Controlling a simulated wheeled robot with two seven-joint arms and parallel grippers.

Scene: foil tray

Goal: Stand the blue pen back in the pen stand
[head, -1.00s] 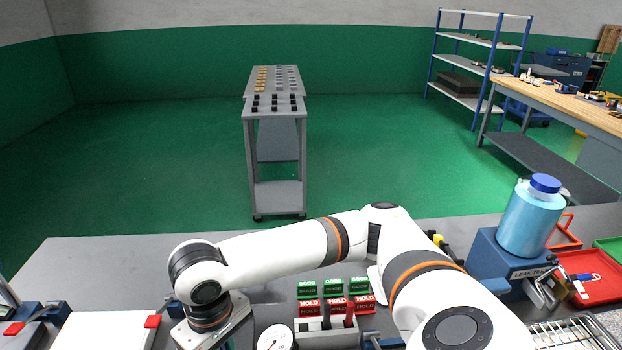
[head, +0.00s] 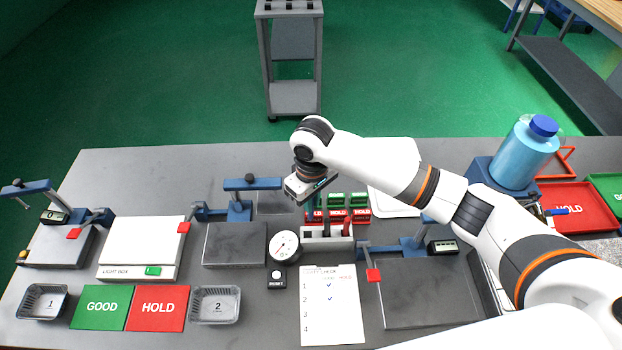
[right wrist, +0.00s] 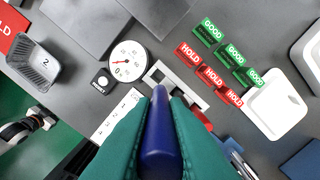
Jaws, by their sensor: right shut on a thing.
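The blue pen (right wrist: 160,135) is clamped between the teal fingers of my right gripper (right wrist: 160,125) in the right wrist view. In the head view, my right gripper (head: 315,207) is over the back left part of the pen stand; the pen cannot be made out clearly there. The pen stand (head: 313,244) is a light grey block with a dark pen and a red pen upright in it. In the right wrist view the stand (right wrist: 188,98) lies just beyond the pen's far end, partly covered by the fingers. Whether the pen touches the stand cannot be told. My left gripper is not in view.
Green GOOD and red HOLD blocks (head: 336,215) stand right behind the pen stand. A round dial gauge (head: 285,246) is close at its left. A checklist sheet (head: 332,310) lies in front. A fixture with a blue clamp (head: 430,290) is at the right.

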